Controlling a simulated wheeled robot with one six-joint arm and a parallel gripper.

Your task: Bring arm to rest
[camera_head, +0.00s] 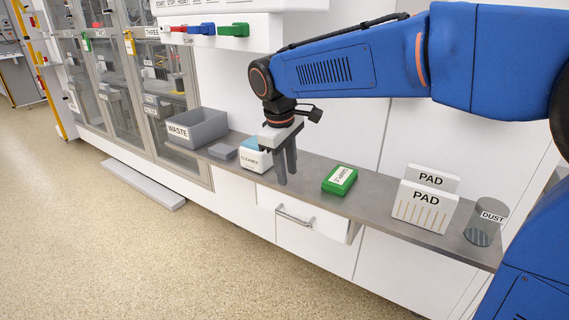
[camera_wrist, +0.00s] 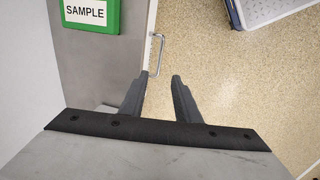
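My blue arm (camera_head: 350,65) reaches in from the right over the grey counter (camera_head: 378,202). My gripper (camera_head: 287,171) points down above the counter's front edge, between a white CLEANER box (camera_head: 256,157) and a green SAMPLE box (camera_head: 340,180). In the wrist view my gripper (camera_wrist: 161,77) has its two fingers apart, with nothing between them and floor behind. The SAMPLE box (camera_wrist: 86,13) shows at the top left there, clear of the fingers.
A drawer (camera_head: 307,238) under the counter stands out, its handle (camera_head: 295,217) below my gripper. A grey WASTE bin (camera_head: 200,128) stands left; white PAD holders (camera_head: 424,207) and a DUST jar (camera_head: 486,222) stand right.

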